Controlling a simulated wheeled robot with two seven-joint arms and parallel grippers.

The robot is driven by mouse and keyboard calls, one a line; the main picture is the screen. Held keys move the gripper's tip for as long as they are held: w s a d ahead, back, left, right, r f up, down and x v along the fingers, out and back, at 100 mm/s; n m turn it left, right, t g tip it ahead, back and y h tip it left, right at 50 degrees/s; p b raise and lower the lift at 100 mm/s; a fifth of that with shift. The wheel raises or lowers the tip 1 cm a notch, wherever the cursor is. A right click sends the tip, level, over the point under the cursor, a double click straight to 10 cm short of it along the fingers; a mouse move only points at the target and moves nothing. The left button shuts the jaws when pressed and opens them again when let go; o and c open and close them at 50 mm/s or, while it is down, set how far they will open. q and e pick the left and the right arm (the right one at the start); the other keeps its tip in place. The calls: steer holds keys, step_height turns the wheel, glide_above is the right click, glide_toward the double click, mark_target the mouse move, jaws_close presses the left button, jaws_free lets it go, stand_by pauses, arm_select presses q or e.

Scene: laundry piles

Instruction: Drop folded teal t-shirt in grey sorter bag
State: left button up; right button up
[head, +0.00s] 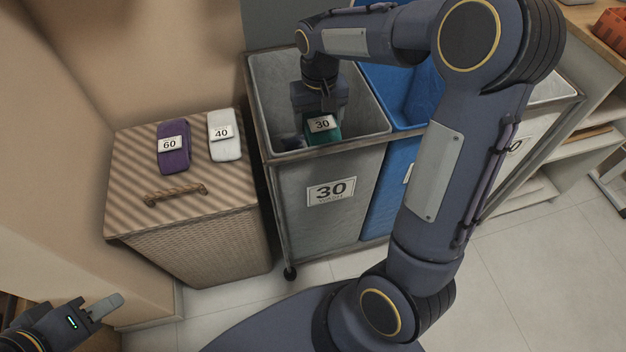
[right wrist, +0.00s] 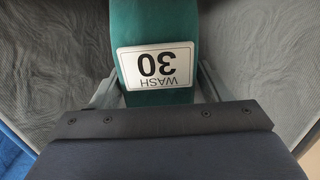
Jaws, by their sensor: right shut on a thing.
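The folded teal t-shirt (head: 324,134) has a white tag reading 30. My right gripper (head: 318,122) is shut on it and holds it inside the mouth of the grey sorter bag (head: 357,172), near the front rim. In the right wrist view the teal t-shirt (right wrist: 153,25) sits between both fingers (right wrist: 155,90), with grey bag fabric (right wrist: 50,60) on both sides. The grey bag carries a 30 label on its front. My left gripper (head: 103,306) is at the lower left, away from the bag; its finger gap is not clear.
A wicker hamper (head: 130,215) with a striped lid stands left of the sorter. A purple folded item (head: 174,158) tagged 60 and a white one (head: 222,150) tagged 40 lie on it. A blue bag (head: 378,200) adjoins the grey one. My right arm hides part of the sorter.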

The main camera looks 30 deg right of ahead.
step_height(320, 180, down, 19)
steer(key=b, duration=0.7)
steer(key=shift+f, duration=0.1)
steer(key=shift+f, duration=0.1)
steer(key=shift+f+b, duration=0.5)
steer(key=shift+b, duration=0.05)
steer(key=o, duration=1.1)
steer(key=shift+c, duration=0.2)
steer(key=shift+r, duration=0.1)
step_height(320, 180, up, 13)
steer(key=p, duration=0.5)
steer(key=shift+p, duration=0.35)
steer(key=shift+r, duration=0.1)
